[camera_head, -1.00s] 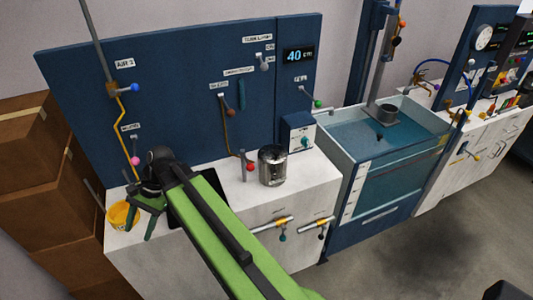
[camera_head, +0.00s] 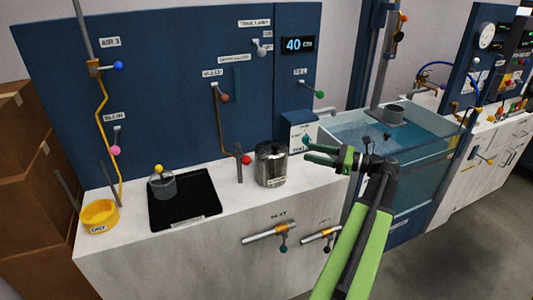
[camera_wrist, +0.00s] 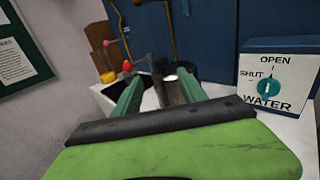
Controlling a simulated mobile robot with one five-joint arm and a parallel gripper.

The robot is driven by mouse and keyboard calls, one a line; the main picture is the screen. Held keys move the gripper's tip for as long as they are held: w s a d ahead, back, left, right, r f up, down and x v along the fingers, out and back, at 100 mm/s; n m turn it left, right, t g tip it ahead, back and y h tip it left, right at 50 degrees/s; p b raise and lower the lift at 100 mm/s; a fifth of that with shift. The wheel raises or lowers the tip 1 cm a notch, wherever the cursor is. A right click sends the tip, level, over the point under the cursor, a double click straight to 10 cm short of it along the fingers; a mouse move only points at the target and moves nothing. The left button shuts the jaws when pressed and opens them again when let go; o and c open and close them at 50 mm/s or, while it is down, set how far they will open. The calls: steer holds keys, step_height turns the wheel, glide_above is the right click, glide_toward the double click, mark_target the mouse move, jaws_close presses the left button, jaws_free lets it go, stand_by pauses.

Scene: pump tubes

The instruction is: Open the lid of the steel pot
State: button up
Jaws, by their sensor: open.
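The steel pot (camera_head: 271,168) stands upright on the white counter, with a dark knob at its top. My gripper (camera_head: 309,152) is open and empty, just right of the pot, with its green fingers pointing left toward it. A small gap seems to lie between the fingertips and the pot. In the wrist view, the fingers (camera_wrist: 158,88) stand apart, and a shiny grey part of the pot (camera_wrist: 172,92) shows between and beyond them. The gripper body hides the pot's lower part there.
The white water box (camera_head: 301,134) with a teal dial stands behind my gripper. A red-knobbed lever (camera_head: 246,160) is close left of the pot. A yellow bowl (camera_head: 99,217) is at the left end. A water tank is right.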

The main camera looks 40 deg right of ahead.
mark_target(267, 150)
steer(key=x, duration=1.7)
jaws_close()
stand_by(0.9)
